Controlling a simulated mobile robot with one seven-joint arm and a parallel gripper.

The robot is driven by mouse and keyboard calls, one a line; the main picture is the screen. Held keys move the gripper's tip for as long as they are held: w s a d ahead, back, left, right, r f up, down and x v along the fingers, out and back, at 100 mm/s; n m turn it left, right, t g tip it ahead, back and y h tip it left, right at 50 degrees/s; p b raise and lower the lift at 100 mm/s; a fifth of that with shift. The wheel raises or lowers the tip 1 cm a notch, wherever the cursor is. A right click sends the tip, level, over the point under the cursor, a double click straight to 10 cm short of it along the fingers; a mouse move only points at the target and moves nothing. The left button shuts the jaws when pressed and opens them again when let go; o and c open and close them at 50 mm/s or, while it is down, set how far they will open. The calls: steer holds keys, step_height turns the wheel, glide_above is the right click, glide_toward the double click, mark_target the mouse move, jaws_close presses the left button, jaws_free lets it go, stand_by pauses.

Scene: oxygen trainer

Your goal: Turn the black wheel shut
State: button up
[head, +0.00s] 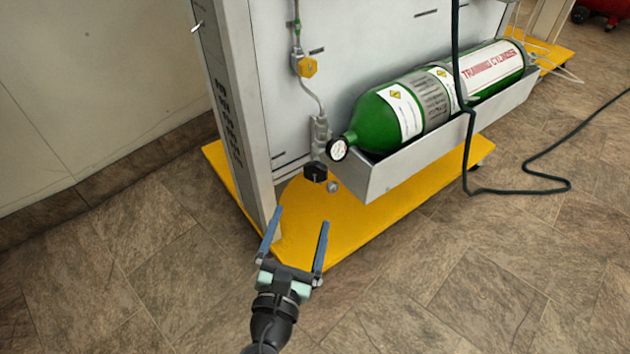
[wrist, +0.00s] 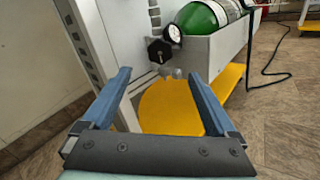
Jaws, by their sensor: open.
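The black wheel (head: 315,171) is a small dark knob on the valve below the metal fitting, left of the round gauge (head: 338,149). In the wrist view the black wheel (wrist: 159,51) shows ahead, above and between my fingers. My gripper (head: 300,215) is open and empty, with its two blue fingers spread. It is short of the wheel, in front of and below it in the head view. The green training cylinder (head: 385,118) lies in a grey tray (head: 385,180) to the right of the wheel. I cannot tell how far the wheel is turned.
A grey upright post (head: 232,100) stands close to the left of the wheel. A yellow base plate (head: 300,225) lies under the valve. A dark hose (head: 468,150) hangs before the cylinder and runs across the floor to the right. The tiled floor in front is clear.

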mark_target(315, 174)
steer(key=b+x, duration=0.2)
steer(key=x, duration=0.9)
steer(key=shift+w+d+b, duration=0.1)
steer(key=shift+w+b, duration=0.2)
steer(key=shift+w, duration=0.05)
steer(key=c, duration=1.4)
